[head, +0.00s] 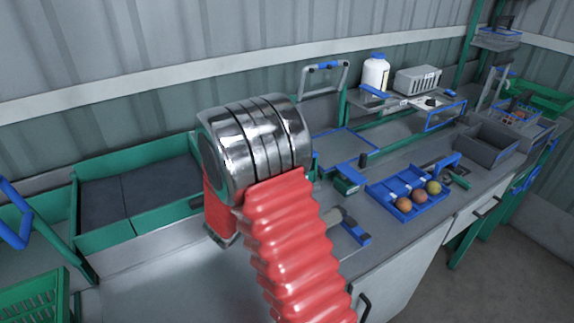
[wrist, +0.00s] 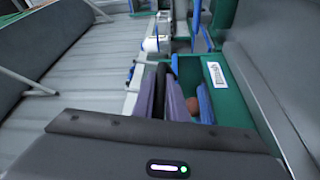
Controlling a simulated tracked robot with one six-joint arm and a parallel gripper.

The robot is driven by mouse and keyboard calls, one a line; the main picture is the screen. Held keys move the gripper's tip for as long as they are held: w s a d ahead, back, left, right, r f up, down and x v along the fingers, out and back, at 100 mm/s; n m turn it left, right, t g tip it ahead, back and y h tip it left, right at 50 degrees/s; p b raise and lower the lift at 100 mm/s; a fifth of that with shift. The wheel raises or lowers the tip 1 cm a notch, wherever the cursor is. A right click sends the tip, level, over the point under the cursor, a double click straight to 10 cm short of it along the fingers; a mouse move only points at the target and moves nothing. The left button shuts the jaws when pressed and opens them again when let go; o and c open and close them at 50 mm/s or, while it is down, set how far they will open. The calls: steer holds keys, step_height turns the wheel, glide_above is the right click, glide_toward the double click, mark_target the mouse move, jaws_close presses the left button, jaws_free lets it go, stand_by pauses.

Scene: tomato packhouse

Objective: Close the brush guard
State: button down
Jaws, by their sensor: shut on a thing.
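My gripper (wrist: 162,80) shows in the wrist view, its two purple-grey fingers close together around a narrow dark piece (wrist: 159,88). I cannot tell for sure whether this piece belongs to the brush guard. In the head view my red and silver arm hides the gripper and what it holds. An upright grey frame with a blue grip (head: 325,68) stands at the back of the bench in the head view, just right of my arm. It may be the brush guard, but I cannot be certain.
A blue tray (head: 408,209) with several tomatoes lies on the bench (head: 180,270). Behind it are a white bottle (head: 375,75) and a grey slotted box (head: 417,80). A grey bin (head: 487,146) stands at right. A green-edged tray (head: 160,220) is at left.

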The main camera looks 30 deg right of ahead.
steer(key=shift+s+f, duration=0.1)
steer(key=shift+f, duration=0.4)
steer(key=c, duration=1.8)
jaws_free()
steer(key=shift+r, duration=0.1)
steer(key=shift+o, duration=0.2)
steer(key=shift+r, duration=0.1)
steer(key=shift+a, duration=0.55)
steer(key=v, duration=1.2)
steer(key=shift+s+a, duration=0.2)
steer(key=shift+a, duration=0.15)
